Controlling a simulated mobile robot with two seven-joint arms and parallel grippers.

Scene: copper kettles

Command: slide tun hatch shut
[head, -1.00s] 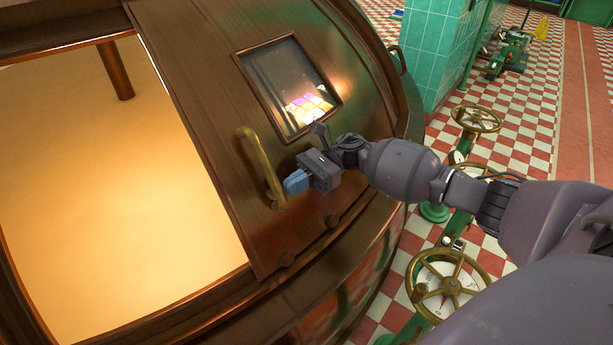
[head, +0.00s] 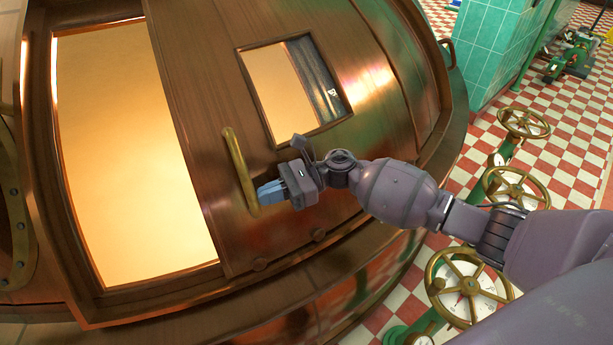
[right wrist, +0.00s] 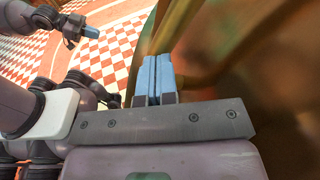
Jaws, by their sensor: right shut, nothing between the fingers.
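The tun hatch (head: 205,120) is a curved copper panel with a small framed window (head: 285,90). It covers the right part of the tun's opening, and a wide bright gap (head: 130,160) shows to its left. A brass bar handle (head: 237,165) stands on the hatch. My right gripper (head: 268,192) is shut and empty, its blue fingers against or very close to the right side of the handle's lower end. The right wrist view shows these fingers (right wrist: 157,80) together beside the brass bar. My left gripper (right wrist: 80,30) shows small in that view; its jaw state is unclear.
The red and white checkered floor (head: 560,150) is clear between pillar and wheels.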

